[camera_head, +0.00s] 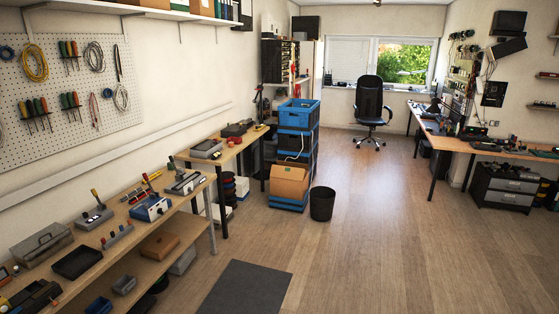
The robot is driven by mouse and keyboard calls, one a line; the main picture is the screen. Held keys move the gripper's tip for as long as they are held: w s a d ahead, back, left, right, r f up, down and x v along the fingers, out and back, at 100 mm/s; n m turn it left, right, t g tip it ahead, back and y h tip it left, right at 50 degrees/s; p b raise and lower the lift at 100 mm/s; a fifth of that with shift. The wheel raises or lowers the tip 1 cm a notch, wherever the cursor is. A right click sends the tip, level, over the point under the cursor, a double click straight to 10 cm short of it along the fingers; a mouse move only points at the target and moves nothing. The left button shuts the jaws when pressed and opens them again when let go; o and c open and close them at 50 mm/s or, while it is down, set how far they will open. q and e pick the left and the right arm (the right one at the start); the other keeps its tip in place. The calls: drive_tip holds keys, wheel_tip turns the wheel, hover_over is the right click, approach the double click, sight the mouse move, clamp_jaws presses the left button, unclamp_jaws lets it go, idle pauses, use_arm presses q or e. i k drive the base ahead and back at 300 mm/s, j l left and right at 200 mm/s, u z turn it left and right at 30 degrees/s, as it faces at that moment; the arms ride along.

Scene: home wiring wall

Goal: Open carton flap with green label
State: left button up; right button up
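A brown cardboard carton (289,184) sits low in front of a stack of blue crates, left of the middle of the view. A small green label (289,169) shows on its upper part. The flap appears closed, but the carton is too small in view to be sure. Neither of my grippers is in view.
Blue crates (297,115) stand stacked behind the carton. A black bin (322,204) stands just right of it. Workbenches with tools (152,208) line the left wall. A dark mat (247,288) lies in front. The wooden floor (400,230) at centre right is clear.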

sight(281, 172)
drive_tip(key=i, duration=2.2)
